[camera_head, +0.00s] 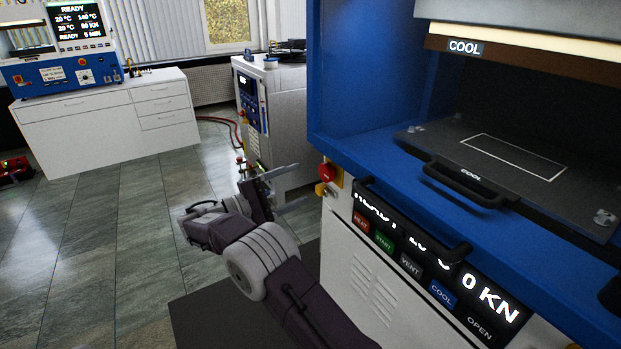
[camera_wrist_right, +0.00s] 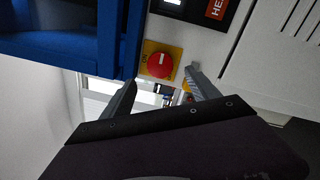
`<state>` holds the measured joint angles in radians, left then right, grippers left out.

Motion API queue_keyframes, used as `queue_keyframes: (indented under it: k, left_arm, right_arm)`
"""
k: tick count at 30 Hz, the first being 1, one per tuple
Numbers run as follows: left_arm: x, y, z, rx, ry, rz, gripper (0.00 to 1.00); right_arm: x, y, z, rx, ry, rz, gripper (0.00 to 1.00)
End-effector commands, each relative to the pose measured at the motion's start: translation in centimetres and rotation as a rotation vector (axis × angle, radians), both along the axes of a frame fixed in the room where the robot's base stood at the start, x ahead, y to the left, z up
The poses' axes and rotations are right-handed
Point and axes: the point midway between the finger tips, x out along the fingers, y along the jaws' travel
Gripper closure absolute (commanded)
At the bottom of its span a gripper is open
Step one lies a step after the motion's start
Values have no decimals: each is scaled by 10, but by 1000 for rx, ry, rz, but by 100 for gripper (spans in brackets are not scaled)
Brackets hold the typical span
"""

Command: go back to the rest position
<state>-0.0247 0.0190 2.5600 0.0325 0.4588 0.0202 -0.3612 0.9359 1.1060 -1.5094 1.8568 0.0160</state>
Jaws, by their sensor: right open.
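My right gripper (camera_head: 300,183) is in front of the blue-and-white press, near its left front corner. Its two fingers are apart and nothing is between them. In the right wrist view the open fingers (camera_wrist_right: 162,78) point toward a red button on a yellow plate (camera_wrist_right: 160,65); I cannot tell the exact gap. My right arm (camera_head: 290,290) reaches up from the bottom of the head view, over the floor. My left gripper is not in view.
The press (camera_head: 345,150) fills the right side, with a dark COOL plate and handle (camera_head: 470,190) inside and a lit panel (camera_head: 440,265) below. A white cabinet (camera_head: 285,115) stands behind my gripper. A white counter (camera_head: 105,120) is far left.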

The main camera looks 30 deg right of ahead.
Motion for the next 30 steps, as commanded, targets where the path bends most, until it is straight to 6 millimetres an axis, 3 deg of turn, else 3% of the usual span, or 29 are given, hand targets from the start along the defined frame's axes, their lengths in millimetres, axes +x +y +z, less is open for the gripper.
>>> queue_keyframes:
  k: [6, 16, 18, 20, 21, 23, 24, 27, 30]
  left_arm:
    - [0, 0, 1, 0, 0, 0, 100]
    - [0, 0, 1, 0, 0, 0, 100]
    - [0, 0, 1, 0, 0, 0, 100]
    - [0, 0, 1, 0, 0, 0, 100]
    - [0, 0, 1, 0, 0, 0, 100]
    - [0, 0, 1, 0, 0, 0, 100]
    - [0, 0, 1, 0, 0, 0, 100]
    - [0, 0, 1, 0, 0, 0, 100]
    - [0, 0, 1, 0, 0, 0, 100]
  right_arm:
    - [-1, 9, -1, 0, 0, -1, 30]
    - [-1, 8, -2, 5, 3, -2, 30]
    - [-3, 0, -10, 52, 34, 3, 30]
    - [-10, -14, -30, 160, 93, 10, 30]
    - [-20, -24, -51, 270, 141, 13, 30]
    - [-47, -33, -91, 481, 203, 9, 30]
    - [-71, -33, -118, 635, 224, -3, 30]
    - [-132, -12, -171, 983, 197, -56, 30]
    - [-180, 19, -201, 1253, 90, -125, 30]
